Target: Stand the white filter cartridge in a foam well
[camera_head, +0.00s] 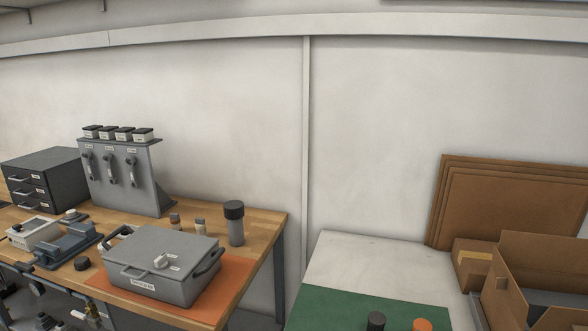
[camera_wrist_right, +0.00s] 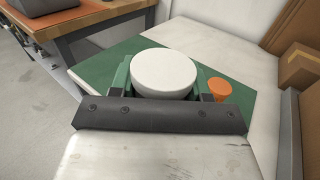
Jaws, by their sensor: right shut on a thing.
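The white filter cartridge (camera_wrist_right: 165,72) shows in the right wrist view as a round white end; the rest of it is hidden below. My right gripper (camera_wrist_right: 163,85) is shut on it, with a green finger at each side, over the green mat area. No foam well can be made out. An open cardboard box (camera_head: 515,270) at the right edge of the head view has a dark grey interior, and I cannot tell whether that is foam. My left gripper is in neither view.
A green mat (camera_head: 340,312) lies on a pale table (camera_head: 370,253), with a dark cylinder (camera_head: 376,321) and an orange piece (camera_head: 422,325) on it. Flat cardboard (camera_head: 510,200) leans on the wall. A wooden bench (camera_head: 265,225) at left holds a grey case (camera_head: 165,265).

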